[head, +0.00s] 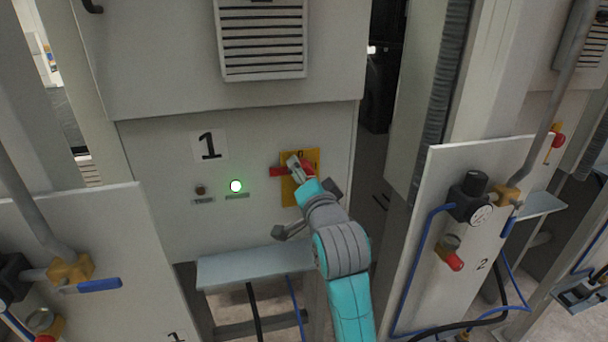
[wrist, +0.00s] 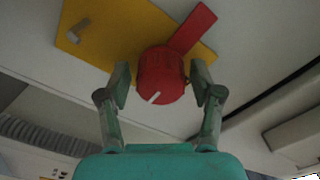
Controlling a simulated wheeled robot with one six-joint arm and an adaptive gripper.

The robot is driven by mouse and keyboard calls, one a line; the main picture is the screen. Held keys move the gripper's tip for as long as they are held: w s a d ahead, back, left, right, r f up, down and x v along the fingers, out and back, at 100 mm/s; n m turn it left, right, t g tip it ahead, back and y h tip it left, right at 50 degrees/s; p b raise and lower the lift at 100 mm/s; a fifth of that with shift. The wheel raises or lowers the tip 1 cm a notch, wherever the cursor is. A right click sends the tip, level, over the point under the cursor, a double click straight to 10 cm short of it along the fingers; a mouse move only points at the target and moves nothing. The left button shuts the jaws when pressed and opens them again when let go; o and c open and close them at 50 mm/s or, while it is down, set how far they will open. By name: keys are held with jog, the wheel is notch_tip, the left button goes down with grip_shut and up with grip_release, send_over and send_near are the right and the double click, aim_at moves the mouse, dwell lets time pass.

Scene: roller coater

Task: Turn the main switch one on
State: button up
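The main switch is a red rotary knob (wrist: 161,76) with a white mark and a red bar pointing to the upper right in the wrist view. It sits on a yellow plate (wrist: 110,35). In the head view the yellow plate (head: 313,157) is on the cabinet panel right of the label "1" (head: 208,146), with the red handle (head: 279,171) lying nearly level and partly hidden by my gripper (head: 300,172). In the wrist view my gripper (wrist: 160,70) is open, with one finger on each side of the knob. A gap shows at the left finger; contact at the right finger is unclear.
A green lamp (head: 236,186) is lit beside a dark lamp (head: 200,191) marked TRIP. A grey shelf (head: 254,265) juts out below. Panels with valves and gauges stand to either side, the right one (head: 427,222) close to my arm. A vent (head: 263,40) is above.

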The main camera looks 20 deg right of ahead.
jog(key=shift+s, duration=0.1)
jog(key=s, duration=1.1)
jog(key=shift+s+a, duration=0.4)
jog(key=s+f+n+g+y, duration=0.1)
jog(key=s+f+n, duration=0.2)
jog(key=s+f, duration=0.7)
jog(key=s+f+n+g, duration=0.1)
jog(key=s+f+n, duration=0.35)
jog(key=f, duration=0.85)
jog(key=s+f+n, duration=0.2)
jog(key=s+f, duration=0.1)
jog(key=s, duration=1)
jog(key=s+f+n+g, duration=0.1)
jog(key=s+f, duration=0.1)
jog(key=s, duration=1.2)
jog(key=shift+d+f+n, duration=0.35)
jog(key=shift+f, duration=0.05)
